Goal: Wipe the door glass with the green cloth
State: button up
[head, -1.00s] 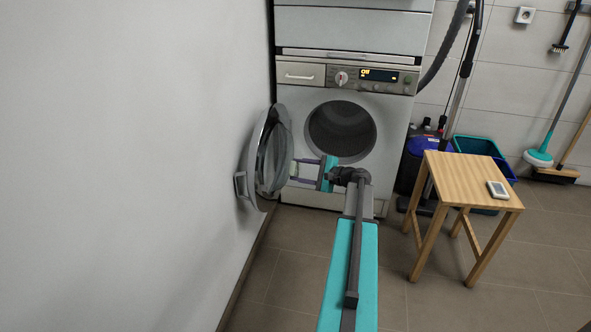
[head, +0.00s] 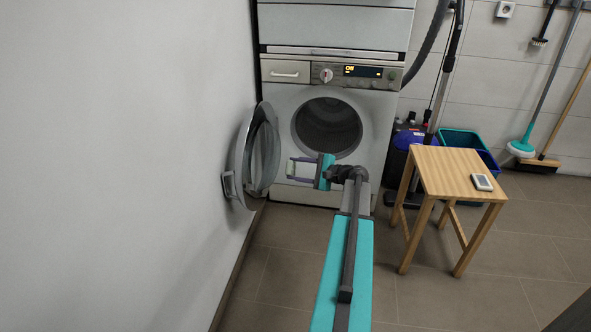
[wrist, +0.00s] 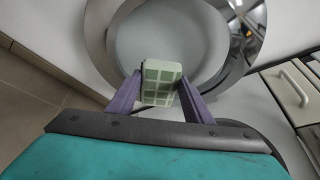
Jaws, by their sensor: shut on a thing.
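The dryer door (head: 247,155) stands swung open to the left, against the wall, with its round glass (head: 263,158) facing the drum side. My gripper (head: 291,168) is in front of the dryer, to the right of the door and apart from it in the head view. In the wrist view my gripper (wrist: 160,92) is shut on the green checked cloth (wrist: 160,83), a folded pad between the two purple fingers. The door's glass (wrist: 165,40) and shiny ring lie beyond the cloth. I cannot tell the exact gap between cloth and glass.
The dryer's open drum (head: 328,127) is behind my gripper. A wooden stool (head: 447,172) with a small white device (head: 482,182) stands to the right. The left wall (head: 110,150) is close to the door; the floor in front is clear.

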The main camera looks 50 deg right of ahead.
jog(key=shift+s+d, duration=0.35)
jog(key=shift+s, duration=0.25)
jog(key=shift+s+d, duration=0.3)
jog(key=shift+s, duration=0.3)
jog(key=shift+a, duration=0.1)
